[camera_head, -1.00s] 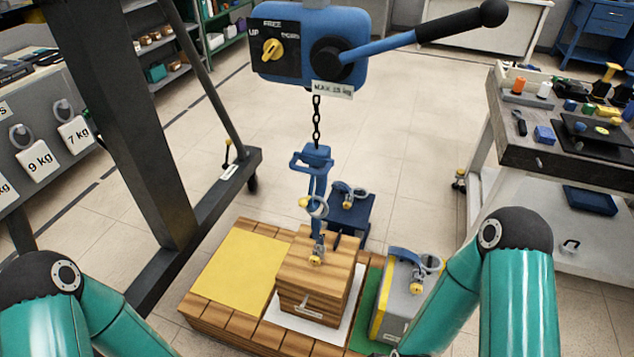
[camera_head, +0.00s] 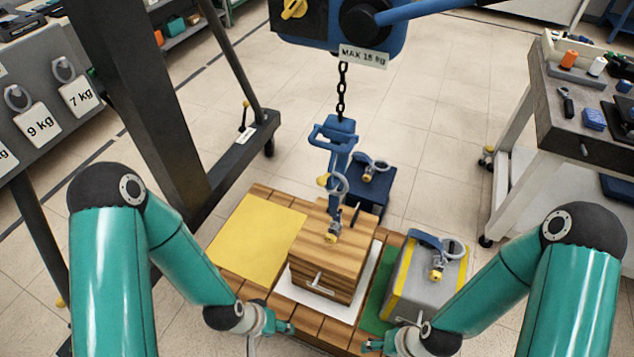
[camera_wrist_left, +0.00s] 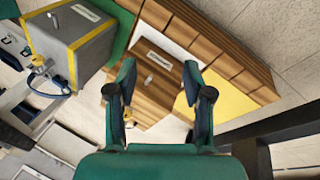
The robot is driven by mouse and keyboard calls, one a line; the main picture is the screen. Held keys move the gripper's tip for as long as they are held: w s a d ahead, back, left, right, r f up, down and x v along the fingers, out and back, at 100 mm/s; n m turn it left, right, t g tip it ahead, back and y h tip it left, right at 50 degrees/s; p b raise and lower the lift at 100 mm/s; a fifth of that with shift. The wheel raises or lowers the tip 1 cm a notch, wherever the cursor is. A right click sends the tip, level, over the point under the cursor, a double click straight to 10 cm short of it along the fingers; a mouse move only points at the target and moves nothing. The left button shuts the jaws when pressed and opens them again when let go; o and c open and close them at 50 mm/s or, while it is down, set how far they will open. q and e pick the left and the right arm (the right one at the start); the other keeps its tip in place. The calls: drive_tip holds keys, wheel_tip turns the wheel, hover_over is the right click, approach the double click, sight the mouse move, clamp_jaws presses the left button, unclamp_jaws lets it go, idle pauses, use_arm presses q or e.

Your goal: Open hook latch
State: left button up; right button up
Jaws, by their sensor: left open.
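The blue hook (camera_head: 341,150) hangs from a chain above the wooden crate (camera_head: 328,268). A small yellow part (camera_head: 322,181) shows on the hook's left side; I cannot tell if the latch is open or shut. A metal ring and shackle (camera_head: 333,233) join hook and crate top. My left gripper (camera_head: 280,328) is low in front of the crate, apart from the hook. In the left wrist view my left gripper (camera_wrist_left: 160,95) is open and empty, with the crate (camera_wrist_left: 152,92) beyond its fingers. My right gripper (camera_head: 374,346) is low, near the grey box; its jaws are unclear.
The crate stands on a white mat on a wooden pallet, between a yellow mat (camera_head: 255,235) and a green mat. A grey box (camera_head: 412,280) with yellow edges and a blue block (camera_head: 372,190) stand nearby. The hoist (camera_head: 330,20) hangs above; a dark post (camera_head: 145,90) rises left.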

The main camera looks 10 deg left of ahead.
use_arm(q)
drive_tip(key=w+d+f+m+t+b, duration=0.2)
drive_tip(key=w+t+b, duration=0.3)
drive_tip(key=w+b, duration=0.45)
drive_tip(key=m+t+b, duration=0.4)
drive_tip(key=t+b, duration=1.1)
drive_tip(key=b, duration=1.2)
approach(322, 180)
drive_tip(key=s+a+f, duration=0.2)
drive_tip(key=s+f, duration=0.2)
drive_tip(key=s, duration=0.1)
drive_tip(key=shift+h, duration=0.3)
drive_tip(key=p+x, duration=0.2)
drive_tip(key=x, duration=0.3)
drive_tip(key=p+x, duration=0.2)
drive_tip(key=x, duration=0.4)
drive_tip(key=p+x, duration=0.2)
drive_tip(key=x, duration=0.4)
drive_tip(key=shift+s+d+r, duration=0.15)
drive_tip(key=shift+s+r, duration=0.05)
drive_tip(key=shift+r, duration=0.05)
drive_tip(key=shift+c, duration=0.3)
